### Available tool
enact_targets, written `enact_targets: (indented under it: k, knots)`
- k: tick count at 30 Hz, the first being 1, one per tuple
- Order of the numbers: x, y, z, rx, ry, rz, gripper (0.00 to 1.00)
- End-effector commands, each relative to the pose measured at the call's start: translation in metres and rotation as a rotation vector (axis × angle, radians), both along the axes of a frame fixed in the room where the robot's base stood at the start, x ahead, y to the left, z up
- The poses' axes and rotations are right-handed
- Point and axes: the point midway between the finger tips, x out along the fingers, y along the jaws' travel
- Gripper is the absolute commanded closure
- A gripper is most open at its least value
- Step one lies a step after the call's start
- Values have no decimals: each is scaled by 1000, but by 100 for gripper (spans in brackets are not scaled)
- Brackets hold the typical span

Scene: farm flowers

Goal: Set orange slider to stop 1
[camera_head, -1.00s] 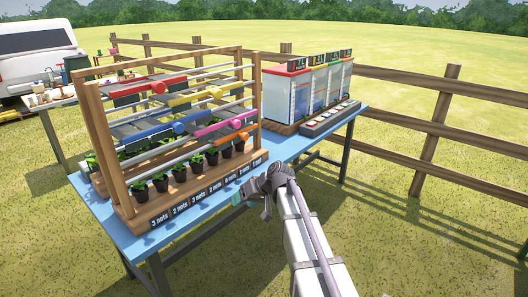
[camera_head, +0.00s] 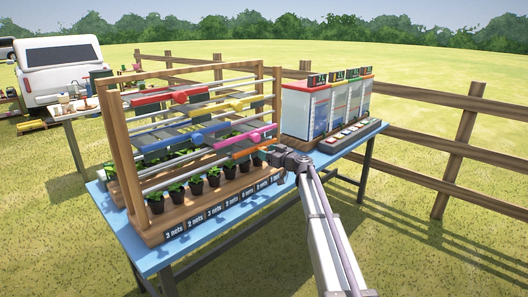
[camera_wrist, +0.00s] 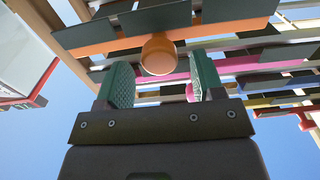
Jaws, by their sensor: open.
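The orange slider (camera_head: 249,150) is on the lowest rail at the right end of the wooden rack (camera_head: 117,150). In the wrist view, its round orange knob (camera_wrist: 158,55) is just ahead of and between the two green finger pads. My gripper (camera_wrist: 162,72) is open, with a visible gap between each pad and the knob. In the head view, my gripper (camera_head: 270,150) is at the rack's right end, close to the slider, and hides part of it. I cannot read any stop marks on the rail.
Pink (camera_head: 258,135), blue (camera_head: 196,138), yellow (camera_head: 238,105) and red (camera_head: 180,97) sliders sit on nearby rails. A panel of buttons (camera_head: 350,136) and glass-fronted cases are to the right on the blue table (camera_head: 150,258).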

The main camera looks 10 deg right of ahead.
Motion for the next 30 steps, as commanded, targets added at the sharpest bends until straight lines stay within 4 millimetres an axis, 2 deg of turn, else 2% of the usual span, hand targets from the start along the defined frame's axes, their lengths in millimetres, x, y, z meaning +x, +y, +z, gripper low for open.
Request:
enact_targets:
  k: [1,4,12,30]
  knots:
    - [11,6,0,0,0,1,38]
    - [20,13,0,0,0,0,38]
    - [22,16,0,0,0,0,39]
    - [21,16,0,0,0,0,97]
